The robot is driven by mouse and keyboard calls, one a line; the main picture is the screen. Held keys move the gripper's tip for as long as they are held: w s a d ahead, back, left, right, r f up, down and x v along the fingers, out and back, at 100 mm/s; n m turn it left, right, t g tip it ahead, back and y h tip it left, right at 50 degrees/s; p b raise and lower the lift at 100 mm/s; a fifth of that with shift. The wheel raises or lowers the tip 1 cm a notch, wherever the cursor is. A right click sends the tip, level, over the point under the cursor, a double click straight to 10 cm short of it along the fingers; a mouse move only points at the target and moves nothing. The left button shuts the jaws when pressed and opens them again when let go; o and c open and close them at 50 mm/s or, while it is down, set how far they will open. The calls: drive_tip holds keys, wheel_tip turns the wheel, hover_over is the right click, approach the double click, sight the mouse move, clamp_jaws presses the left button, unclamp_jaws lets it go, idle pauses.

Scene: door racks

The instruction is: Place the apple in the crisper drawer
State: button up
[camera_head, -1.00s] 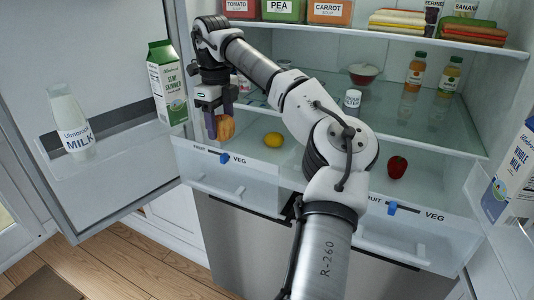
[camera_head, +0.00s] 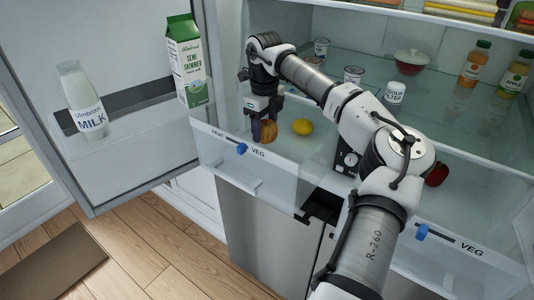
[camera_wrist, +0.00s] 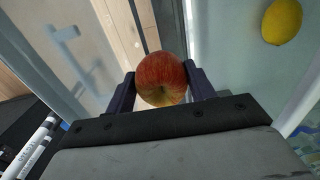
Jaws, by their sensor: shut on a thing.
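The red-and-yellow apple (camera_wrist: 161,78) is between the two dark fingers of my gripper (camera_wrist: 160,88) in the wrist view. In the head view my gripper (camera_head: 264,124) points down at the left crisper drawer (camera_head: 250,178), with the apple (camera_head: 268,133) low between its fingers. The gripper is shut on the apple. The apple shows just behind the drawer's front edge; its height above the drawer floor is hard to tell. A yellow lemon (camera_head: 302,127) lies in the same drawer, to the right of the apple, and also shows in the wrist view (camera_wrist: 282,20).
A red fruit (camera_head: 437,175) sits in the right drawer, partly behind my arm. Milk (camera_head: 84,100) and a green carton (camera_head: 187,60) stand on the open door's shelf to the left. Bottles (camera_head: 475,63) and a red bowl (camera_head: 411,62) stand on the glass shelf above.

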wheel_tip(320, 180, down, 10)
drive_tip(key=shift+f+p, duration=0.2)
drive_tip(key=shift+p, duration=0.75)
drive_tip(key=shift+f, duration=0.2)
drive_tip(key=o, duration=1)
drive_tip(key=shift+r, duration=0.1)
wheel_tip(320, 180, up, 12)
drive_tip(key=shift+r+b, duration=0.15)
drive_tip(key=shift+b, duration=1.05)
